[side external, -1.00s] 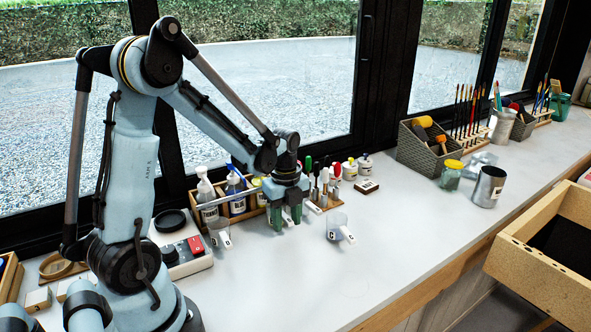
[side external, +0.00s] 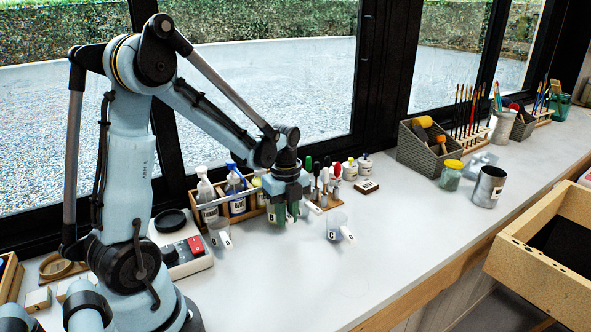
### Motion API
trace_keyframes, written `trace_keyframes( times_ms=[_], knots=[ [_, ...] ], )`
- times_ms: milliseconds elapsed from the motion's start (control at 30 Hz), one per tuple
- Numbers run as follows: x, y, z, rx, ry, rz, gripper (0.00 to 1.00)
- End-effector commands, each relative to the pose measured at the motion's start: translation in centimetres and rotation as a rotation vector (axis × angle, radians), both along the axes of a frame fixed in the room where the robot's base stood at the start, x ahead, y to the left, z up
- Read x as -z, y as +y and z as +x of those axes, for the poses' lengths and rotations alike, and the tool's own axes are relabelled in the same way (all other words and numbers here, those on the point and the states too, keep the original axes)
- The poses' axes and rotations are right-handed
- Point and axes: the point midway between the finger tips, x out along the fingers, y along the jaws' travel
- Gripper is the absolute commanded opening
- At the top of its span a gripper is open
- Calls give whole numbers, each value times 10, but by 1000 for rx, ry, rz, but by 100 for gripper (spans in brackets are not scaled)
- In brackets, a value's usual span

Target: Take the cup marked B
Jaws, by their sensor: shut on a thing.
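My gripper (side external: 283,213) points down over the bench in the side external view, shut on the cup marked B (side external: 271,217). The fingers hide much of this cup; its B label shows at the left finger. A clear cup marked C (side external: 336,224) with a white handle stands to the right. Another clear cup with a white labelled handle (side external: 218,235) stands to the left; its letter is too small to read. Whether cup B still touches the bench is hard to tell.
A wooden rack of bottles (side external: 237,204) stands close behind my gripper, with a holder of upright tools (side external: 323,190) to its right. The bench front (side external: 345,285) is clear.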

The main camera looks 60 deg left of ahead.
Motion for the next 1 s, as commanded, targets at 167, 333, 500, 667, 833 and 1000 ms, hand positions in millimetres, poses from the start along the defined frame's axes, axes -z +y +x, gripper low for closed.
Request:
trace_keyframes(
  times_ms=[167, 333, 500, 667, 833, 1000],
  knots=[
    [-8, 0, 0, 0, 0, 0, 0],
    [-12, 0, 0, 0, 0, 0, 0],
    [-12, 0, 0, 0, 0, 0, 0],
    [-14, -1, 0, 2, 0, 0, 0],
    [-14, -9, 0, 5, 0, 0, 0],
    [-16, -26, -1, 5, 0, 0, 0]
  ],
)
